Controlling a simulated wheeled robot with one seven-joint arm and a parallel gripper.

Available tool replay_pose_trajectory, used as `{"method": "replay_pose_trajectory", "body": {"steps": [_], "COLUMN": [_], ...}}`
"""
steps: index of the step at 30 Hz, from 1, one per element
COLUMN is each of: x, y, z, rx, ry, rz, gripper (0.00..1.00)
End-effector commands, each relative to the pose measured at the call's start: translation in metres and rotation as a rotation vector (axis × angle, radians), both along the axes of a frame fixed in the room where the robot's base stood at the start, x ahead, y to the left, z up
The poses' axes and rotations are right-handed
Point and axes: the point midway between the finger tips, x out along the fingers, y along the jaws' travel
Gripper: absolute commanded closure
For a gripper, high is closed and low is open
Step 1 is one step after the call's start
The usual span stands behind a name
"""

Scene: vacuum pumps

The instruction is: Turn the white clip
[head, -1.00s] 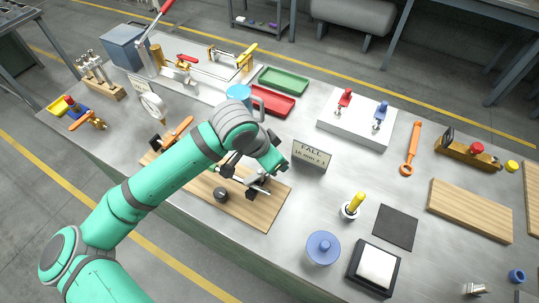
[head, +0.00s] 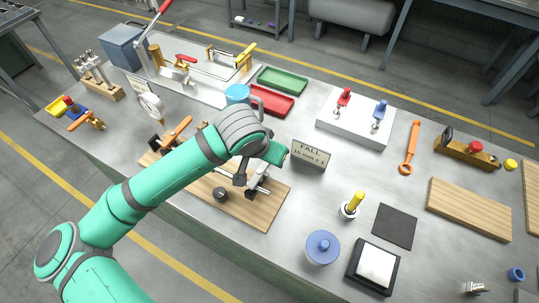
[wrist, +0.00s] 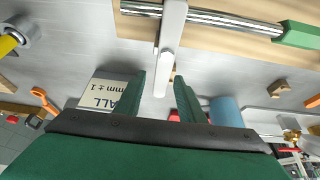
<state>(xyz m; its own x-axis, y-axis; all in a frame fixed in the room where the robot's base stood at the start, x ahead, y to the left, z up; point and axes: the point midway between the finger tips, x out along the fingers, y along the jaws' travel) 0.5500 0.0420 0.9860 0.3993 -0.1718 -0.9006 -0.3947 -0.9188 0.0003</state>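The white clip (wrist: 172,38) is a pale bar that crosses a steel rod (wrist: 215,19) in the wrist view. Its lower end reaches down between my fingertips. My gripper (wrist: 163,84) has its two green fingers apart, one on each side of the clip's end, with a gap visible on both sides. In the head view the clip (head: 259,178) shows partly over the wooden board (head: 246,214), beside my wrist. My fingertips are hard to make out there. The rod's green end (wrist: 300,35) is at the upper right of the wrist view.
The sign (head: 311,155) stands close to the right of my wrist. A red tray (head: 272,101) and a blue cup (head: 238,94) are behind it. A black knob (head: 220,194) and an orange-handled part (head: 176,130) are on the left. The metal table right of the board is partly clear.

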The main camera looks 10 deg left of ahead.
Motion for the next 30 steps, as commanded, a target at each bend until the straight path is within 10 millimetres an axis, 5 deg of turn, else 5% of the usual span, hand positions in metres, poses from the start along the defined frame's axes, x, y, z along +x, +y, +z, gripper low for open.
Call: {"method": "replay_pose_trajectory", "body": {"steps": [30], "x": [-0.012], "y": [0.006], "z": [0.029], "rx": [0.001], "ry": [-0.003], "rz": [0.0], "gripper": [0.64]}}
